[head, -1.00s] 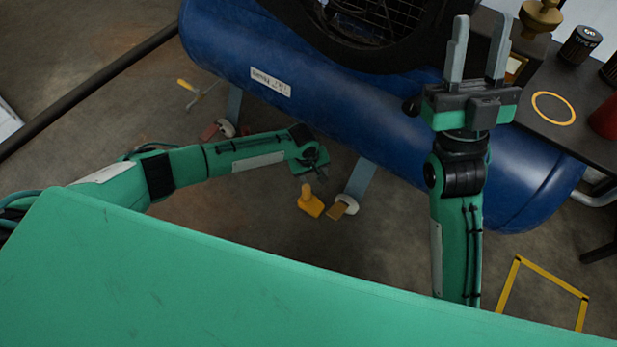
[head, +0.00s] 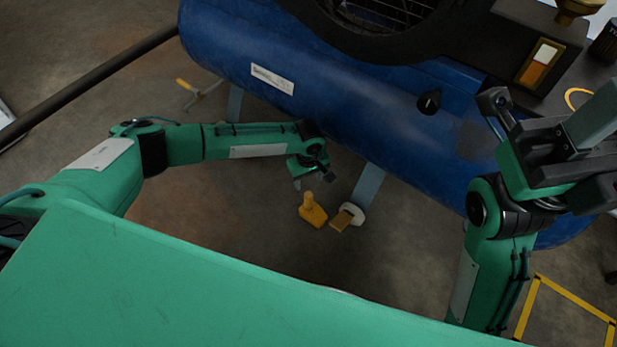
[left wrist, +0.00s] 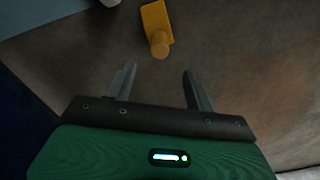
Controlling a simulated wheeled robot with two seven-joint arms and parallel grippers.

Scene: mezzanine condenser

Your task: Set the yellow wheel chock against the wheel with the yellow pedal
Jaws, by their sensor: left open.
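The yellow wheel chock (head: 312,212), a wedge with an upright knob handle, stands on the floor just left of the white wheel (head: 356,213) with the yellow pedal (head: 341,220). A small gap seems to show between chock and pedal. My left gripper (head: 302,182) is just above and behind the chock, open and empty. In the left wrist view the chock (left wrist: 155,20) lies beyond the open fingertips (left wrist: 157,70), with its knob toward them. A bit of white, likely the wheel (left wrist: 110,2), shows at the top edge. My right gripper (head: 605,150) is open and empty at the right.
The blue tank (head: 320,95) hangs over the floor behind the chock, its leg (head: 368,185) coming down to the wheel. A yellow floor frame (head: 560,300) is lower right. The floor left of the chock is clear.

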